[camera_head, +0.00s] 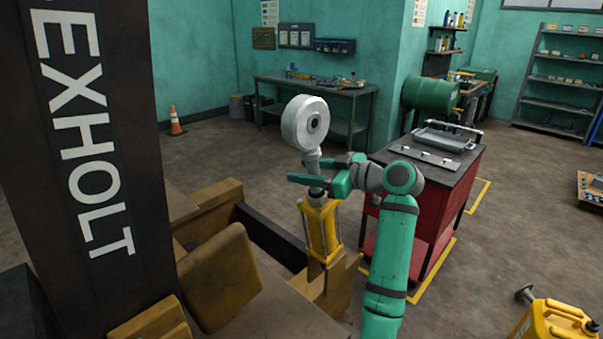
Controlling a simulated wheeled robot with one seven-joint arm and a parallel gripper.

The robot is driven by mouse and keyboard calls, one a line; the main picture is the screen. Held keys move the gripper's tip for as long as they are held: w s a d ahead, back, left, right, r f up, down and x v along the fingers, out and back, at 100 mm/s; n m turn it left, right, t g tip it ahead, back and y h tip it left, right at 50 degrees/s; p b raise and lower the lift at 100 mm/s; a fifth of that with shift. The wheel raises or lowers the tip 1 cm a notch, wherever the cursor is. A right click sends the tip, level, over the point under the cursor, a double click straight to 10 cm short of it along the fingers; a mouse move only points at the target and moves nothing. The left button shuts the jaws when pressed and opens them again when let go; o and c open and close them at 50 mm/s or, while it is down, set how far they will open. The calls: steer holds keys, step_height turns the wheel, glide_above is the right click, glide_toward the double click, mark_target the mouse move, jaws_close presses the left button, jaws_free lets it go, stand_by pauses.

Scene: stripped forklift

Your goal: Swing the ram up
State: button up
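The ram stands nearly upright in the middle of the head view, with a yellow lower body (322,232), a silver rod (312,162) and a large pale round wheel-like head (304,122) on top. Its foot sits at the tan metal frame of the forklift. My gripper (315,181) is at the rod, just below the round head and above the yellow body. Its green fingers reach in from the right, and one shows left of the rod. Whether they press on the rod cannot be made out.
The dark mast (95,130) lettered "EXHOLT" fills the left. A red cart (432,215) with a tray on top stands close behind my arm. A yellow can (556,322) is at the lower right. A workbench (315,87) stands at the back; open floor lies right.

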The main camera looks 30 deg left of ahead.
steer(key=shift+s+a, duration=0.1)
steer(key=shift+s, duration=0.1)
steer(key=shift+s+d+r, duration=0.1)
steer(key=shift+d, duration=0.3)
steer(key=w+v, duration=0.1)
steer(key=v, duration=0.9)
steer(key=shift+s, duration=0.4)
steer(key=shift+w, duration=0.1)
